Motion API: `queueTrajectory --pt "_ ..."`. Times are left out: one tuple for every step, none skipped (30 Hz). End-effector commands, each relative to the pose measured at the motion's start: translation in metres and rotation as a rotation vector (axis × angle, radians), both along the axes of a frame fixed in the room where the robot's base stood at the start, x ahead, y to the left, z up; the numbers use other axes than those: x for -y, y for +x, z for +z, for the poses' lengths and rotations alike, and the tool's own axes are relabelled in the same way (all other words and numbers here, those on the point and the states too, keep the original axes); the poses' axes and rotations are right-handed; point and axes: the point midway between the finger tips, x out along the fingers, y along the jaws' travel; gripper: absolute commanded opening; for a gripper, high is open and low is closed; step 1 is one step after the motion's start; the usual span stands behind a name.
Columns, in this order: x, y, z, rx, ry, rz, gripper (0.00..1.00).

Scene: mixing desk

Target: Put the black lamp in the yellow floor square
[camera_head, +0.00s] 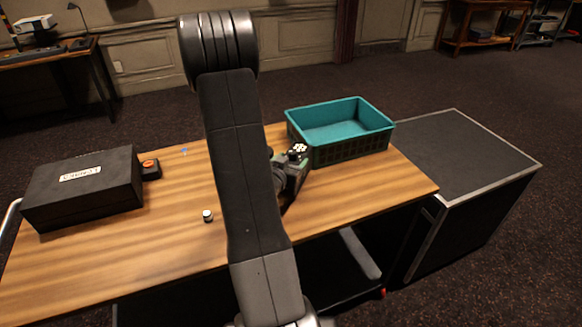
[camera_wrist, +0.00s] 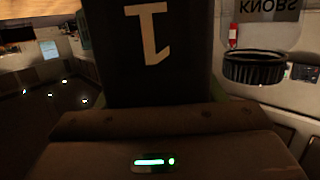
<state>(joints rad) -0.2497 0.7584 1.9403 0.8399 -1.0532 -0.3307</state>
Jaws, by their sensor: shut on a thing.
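My gripper (camera_head: 291,170) is above the desk, just left of the teal crate, partly hidden behind my arm. It is shut on a small dark thing with a round face of several white dots, which looks like the black lamp (camera_head: 299,148). In the wrist view a dark body with a pale "1" mark (camera_wrist: 150,60), which seems to be the held lamp, fills the upper middle. The brown part below it carries a green light. I see no yellow floor square in either view.
The wooden desk (camera_head: 170,240) bears a teal crate (camera_head: 345,146), a black labelled box (camera_head: 85,190), a small orange-topped block (camera_head: 150,169) and a small cylinder (camera_head: 207,216). A black case (camera_head: 455,150) stands at the right. Carpet (camera_head: 440,75) behind the desk is clear.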

Motion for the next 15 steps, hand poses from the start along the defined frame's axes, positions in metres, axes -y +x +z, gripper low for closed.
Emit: queueTrajectory --pt "0.000 0.001 -0.005 0.001 -0.003 0.000 0.05" --pt "0.000 0.001 -0.008 0.002 -0.002 0.000 0.05" --pt "0.000 0.001 -0.011 0.003 -0.001 0.000 0.05" --pt "0.000 0.001 -0.012 0.004 -0.002 0.000 0.05" --pt "0.000 0.001 -0.014 0.004 -0.002 0.001 0.05" --pt "0.000 0.001 -0.016 0.004 -0.002 0.001 0.05" --pt "0.000 0.001 -0.016 0.004 -0.002 0.001 0.05" --pt "0.000 0.001 -0.017 0.004 -0.001 0.001 0.05" --pt "0.000 0.001 -0.017 0.005 -0.001 0.001 0.05" --pt "0.000 0.001 -0.017 0.005 -0.001 0.001 0.05" --pt "0.000 0.001 -0.017 0.005 0.000 0.001 0.05" --pt "0.000 0.001 -0.017 0.005 0.000 0.001 0.05" --pt "0.000 0.001 -0.017 0.005 0.000 0.001 0.05" --pt "0.000 0.001 -0.017 0.005 0.000 0.001 0.05" --pt "0.000 0.001 -0.017 0.005 0.000 0.001 0.05"
